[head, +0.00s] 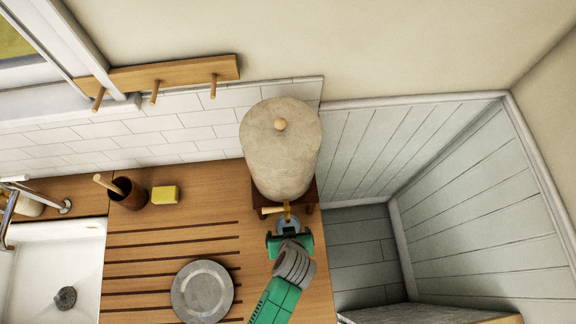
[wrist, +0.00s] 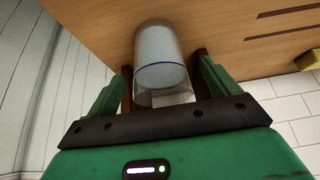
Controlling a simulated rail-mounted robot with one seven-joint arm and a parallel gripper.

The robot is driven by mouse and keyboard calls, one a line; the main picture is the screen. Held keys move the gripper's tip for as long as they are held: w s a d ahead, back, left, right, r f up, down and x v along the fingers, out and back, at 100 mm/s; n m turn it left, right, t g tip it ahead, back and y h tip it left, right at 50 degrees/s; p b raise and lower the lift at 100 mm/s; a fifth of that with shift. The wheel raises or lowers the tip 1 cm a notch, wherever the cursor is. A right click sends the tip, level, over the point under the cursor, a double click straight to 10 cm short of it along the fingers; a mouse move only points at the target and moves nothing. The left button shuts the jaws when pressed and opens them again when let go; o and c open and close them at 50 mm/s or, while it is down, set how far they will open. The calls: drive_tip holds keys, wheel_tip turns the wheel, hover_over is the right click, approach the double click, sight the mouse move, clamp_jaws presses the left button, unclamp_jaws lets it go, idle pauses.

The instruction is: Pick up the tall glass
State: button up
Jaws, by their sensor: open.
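The tall glass (wrist: 160,55) is clear, with a pale bluish inside and a blue line around it. In the wrist view it is between the two fingers of my gripper (wrist: 163,72), which are open, with a gap showing on at least the right side. In the head view the glass (head: 288,222) shows only in part, just beyond my gripper (head: 289,238) and below the tap of a dispenser. My gripper hides much of it. I cannot tell whether either finger touches it.
The large stone-coloured dispenser (head: 280,160) stands on a wooden stand (head: 312,193) right behind the glass, its tap (head: 287,209) close to my gripper. A grey plate (head: 202,291) lies left on the wooden counter (head: 150,228). A yellow sponge (head: 165,195) and brown pot (head: 129,194) are farther left. The counter's right edge is near.

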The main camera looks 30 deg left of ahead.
drive_tip(key=x, duration=0.3)
drive_tip(key=shift+w+a+f, duration=0.15)
drive_tip(key=shift+w+f, duration=0.1)
drive_tip(key=c, duration=1.4)
drive_tip(key=shift+c, duration=0.3)
drive_tip(key=shift+r, duration=0.15)
